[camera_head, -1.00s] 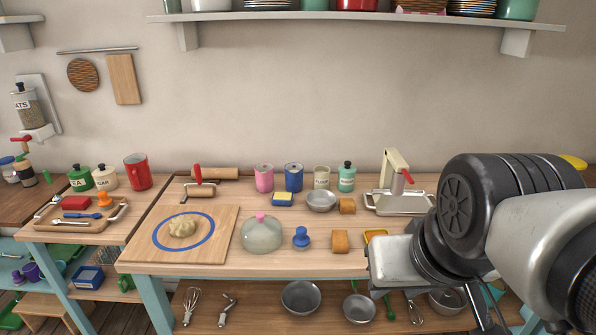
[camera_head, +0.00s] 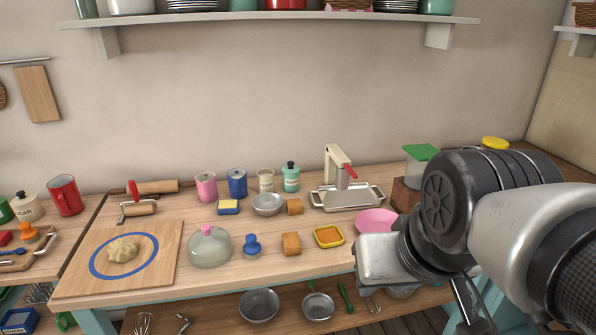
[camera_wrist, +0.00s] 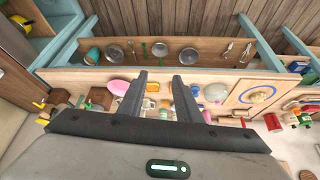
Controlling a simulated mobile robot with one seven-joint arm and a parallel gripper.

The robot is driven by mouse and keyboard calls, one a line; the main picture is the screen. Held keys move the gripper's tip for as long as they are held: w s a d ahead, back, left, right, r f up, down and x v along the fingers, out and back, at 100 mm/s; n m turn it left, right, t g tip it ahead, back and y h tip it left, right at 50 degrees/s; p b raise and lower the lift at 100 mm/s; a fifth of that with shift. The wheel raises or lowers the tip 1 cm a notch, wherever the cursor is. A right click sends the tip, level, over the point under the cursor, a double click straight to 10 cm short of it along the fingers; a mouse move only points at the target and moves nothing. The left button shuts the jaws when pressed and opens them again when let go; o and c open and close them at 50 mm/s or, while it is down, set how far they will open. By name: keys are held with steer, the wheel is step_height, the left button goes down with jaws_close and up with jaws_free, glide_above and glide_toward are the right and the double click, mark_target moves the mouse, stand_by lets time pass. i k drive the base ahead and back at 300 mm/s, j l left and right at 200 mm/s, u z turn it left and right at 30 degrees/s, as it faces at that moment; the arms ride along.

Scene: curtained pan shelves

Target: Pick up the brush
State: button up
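No thing is plainly recognisable as the brush. A small blue knobbed item (camera_head: 252,245), which may be it, stands on the wooden table (camera_head: 320,268) between the glass dome and a brown sponge-like block. Another blue-handled item (camera_head: 12,250) lies on the tray at the far left, partly cut off by the picture edge. My gripper (camera_wrist: 160,76) shows in the wrist view with its two dark fingers apart and nothing between them. It is well away from both blue items; in the head view my arm at the right hides most of it.
The glass dome (camera_head: 209,248), brown block (camera_head: 291,244), yellow-rimmed dish (camera_head: 329,236) and pink bowl (camera_head: 377,221) stand nearby. A board with dough (camera_head: 72,280) is at the left. A press on a metal tray (camera_head: 372,196) stands behind. A lower shelf holds metal pans (camera_head: 259,305).

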mark_target(251, 250)
steer(key=i+j+z, duration=0.2)
steer(key=i+j, duration=0.65)
steer(key=j, duration=0.15)
